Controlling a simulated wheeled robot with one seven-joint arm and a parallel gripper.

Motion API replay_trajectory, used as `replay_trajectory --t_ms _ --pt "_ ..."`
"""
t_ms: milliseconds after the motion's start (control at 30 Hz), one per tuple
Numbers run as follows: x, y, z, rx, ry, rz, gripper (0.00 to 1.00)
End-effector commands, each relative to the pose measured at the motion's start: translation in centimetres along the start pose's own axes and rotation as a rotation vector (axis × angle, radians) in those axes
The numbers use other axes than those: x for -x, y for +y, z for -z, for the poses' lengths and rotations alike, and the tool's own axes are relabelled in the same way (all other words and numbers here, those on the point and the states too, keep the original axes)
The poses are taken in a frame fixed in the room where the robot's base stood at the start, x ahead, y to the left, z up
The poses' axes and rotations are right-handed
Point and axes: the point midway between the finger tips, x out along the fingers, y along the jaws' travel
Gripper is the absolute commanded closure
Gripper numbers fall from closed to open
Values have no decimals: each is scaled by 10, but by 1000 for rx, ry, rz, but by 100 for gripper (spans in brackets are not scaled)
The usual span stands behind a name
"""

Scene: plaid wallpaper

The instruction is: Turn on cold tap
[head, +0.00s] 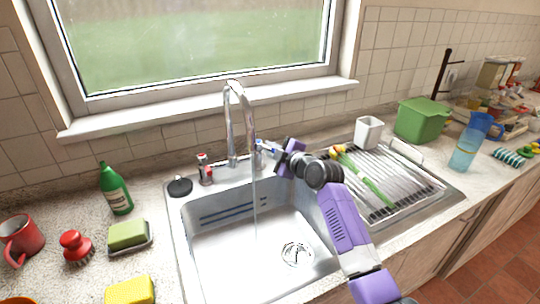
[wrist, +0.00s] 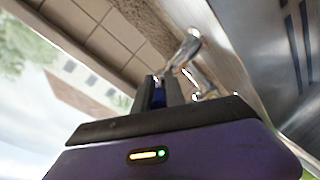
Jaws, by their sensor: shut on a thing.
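A tall chrome faucet (head: 231,125) stands at the back of the steel sink (head: 178,225). A thin stream of water (head: 255,210) falls from its spout into the basin. The cold tap (head: 258,158), with a blue part, is just right of the faucet. My gripper (head: 271,147) reaches it from the right and is shut on it. In the wrist view the fingers (wrist: 165,90) close around a blue part beside chrome metal, and they hide much of the handle. The red-marked hot tap (head: 204,169) stands left of the faucet.
A black plug (head: 180,187) lies on the sink's left rim. A green bottle (head: 115,190), a green sponge (head: 128,235) and a red brush (head: 75,246) are on the left counter. A drying rack (head: 410,180) is right of my arm. The window sill (head: 200,110) is behind.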

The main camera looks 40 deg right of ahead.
Motion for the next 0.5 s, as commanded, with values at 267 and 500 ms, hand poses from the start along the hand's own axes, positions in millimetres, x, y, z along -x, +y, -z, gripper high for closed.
replay_trajectory --t_ms 267,500 --pt "0 -2 0 -1 1 4 100" --pt "0 -1 1 -1 1 3 63"
